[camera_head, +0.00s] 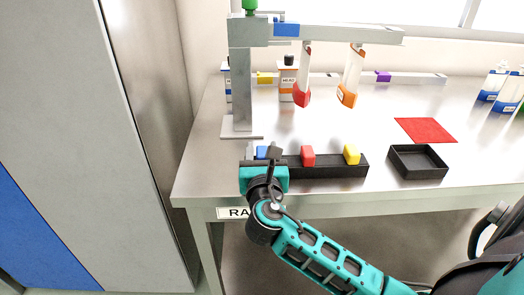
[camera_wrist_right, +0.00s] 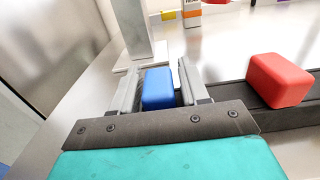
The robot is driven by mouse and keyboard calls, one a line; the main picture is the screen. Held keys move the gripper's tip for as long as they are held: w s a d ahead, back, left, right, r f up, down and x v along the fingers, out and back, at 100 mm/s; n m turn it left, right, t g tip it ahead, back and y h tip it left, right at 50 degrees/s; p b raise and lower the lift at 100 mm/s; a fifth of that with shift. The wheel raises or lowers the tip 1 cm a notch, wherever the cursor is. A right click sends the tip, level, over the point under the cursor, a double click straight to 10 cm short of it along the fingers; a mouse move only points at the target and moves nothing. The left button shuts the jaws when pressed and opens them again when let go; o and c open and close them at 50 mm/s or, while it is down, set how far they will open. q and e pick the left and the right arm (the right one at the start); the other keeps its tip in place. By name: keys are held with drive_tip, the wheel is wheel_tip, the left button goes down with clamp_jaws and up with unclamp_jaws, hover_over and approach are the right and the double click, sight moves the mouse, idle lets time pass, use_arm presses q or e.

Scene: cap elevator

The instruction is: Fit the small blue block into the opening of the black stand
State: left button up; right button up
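The small blue block (camera_head: 262,152) is at the left end of the long black stand (camera_head: 335,172), near the table's front edge. My right gripper (camera_head: 271,156) is over that end and partly covers the block. In the right wrist view the blue block (camera_wrist_right: 158,88) stands upright between the two grey fingers (camera_wrist_right: 160,88). Narrow gaps seem to show beside it, so the gripper looks open around it. The block's base and the opening under it are hidden by the gripper. My left gripper is out of view.
A red block (camera_head: 308,155) and a yellow block (camera_head: 352,154) sit in the same stand. A grey post (camera_head: 240,90) on a base plate rises just behind. A black tray (camera_head: 418,162) and a red mat (camera_head: 425,130) lie to the right.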

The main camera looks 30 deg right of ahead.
drive_tip(key=shift+o, duration=1)
drive_tip(key=shift+r, duration=0.25)
drive_tip(key=v, duration=1.2)
